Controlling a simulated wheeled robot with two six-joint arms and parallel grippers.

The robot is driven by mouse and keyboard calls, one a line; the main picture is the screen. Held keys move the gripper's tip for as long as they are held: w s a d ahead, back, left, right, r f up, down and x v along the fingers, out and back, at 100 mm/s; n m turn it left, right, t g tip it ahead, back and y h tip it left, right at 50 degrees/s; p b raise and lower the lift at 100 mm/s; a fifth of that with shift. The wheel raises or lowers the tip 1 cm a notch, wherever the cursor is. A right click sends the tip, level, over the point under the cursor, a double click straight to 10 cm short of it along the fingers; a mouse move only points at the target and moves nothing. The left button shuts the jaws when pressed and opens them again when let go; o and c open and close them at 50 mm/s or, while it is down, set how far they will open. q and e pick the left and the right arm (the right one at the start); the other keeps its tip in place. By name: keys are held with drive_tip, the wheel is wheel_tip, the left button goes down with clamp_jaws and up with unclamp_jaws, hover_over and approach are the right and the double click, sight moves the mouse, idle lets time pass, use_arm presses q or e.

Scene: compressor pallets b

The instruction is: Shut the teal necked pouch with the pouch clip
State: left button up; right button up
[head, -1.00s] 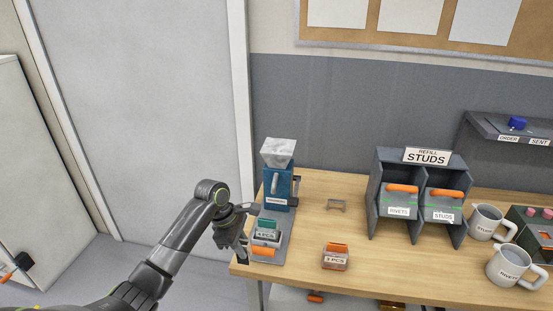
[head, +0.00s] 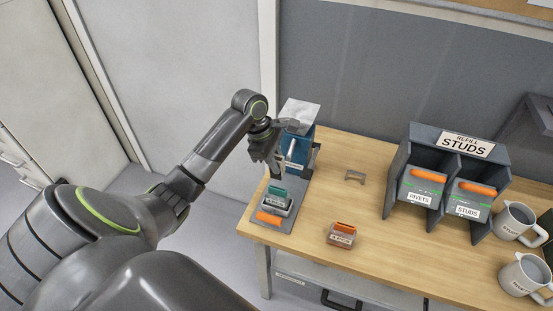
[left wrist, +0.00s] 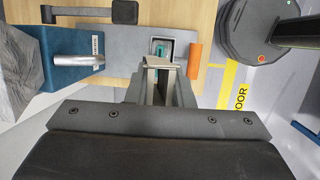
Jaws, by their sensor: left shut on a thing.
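The teal necked pouch (head: 277,192) stands in a grey labelled holder on the grey board (head: 293,206) near the table's left end. Its teal top also shows in the left wrist view (left wrist: 166,50), partly covered by what I hold. My left gripper (head: 277,172) is just behind and above the pouch in the head view. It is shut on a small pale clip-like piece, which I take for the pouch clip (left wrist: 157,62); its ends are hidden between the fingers. I cannot tell whether it touches the pouch. My right gripper is not in view.
A blue machine (head: 301,140) with a silver top stands behind the pouch. An orange bar (head: 268,218) lies at the board's front. An orange-topped pouch (head: 341,235) and a small bracket (head: 355,176) stand to the right. Bins (head: 420,187) and mugs are farther right.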

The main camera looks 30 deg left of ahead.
sight(277, 178)
use_arm(q)
wheel_tip(277, 178, down, 2)
drive_tip(key=shift+w+f, duration=0.1)
drive_tip(key=shift+f, duration=0.1)
wheel_tip(277, 178, down, 2)
drive_tip(key=shift+f, duration=0.8)
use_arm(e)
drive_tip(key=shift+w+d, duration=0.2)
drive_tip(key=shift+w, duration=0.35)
use_arm(q)
drive_tip(key=shift+r, duration=0.15)
drive_tip(key=shift+f, duration=1.05)
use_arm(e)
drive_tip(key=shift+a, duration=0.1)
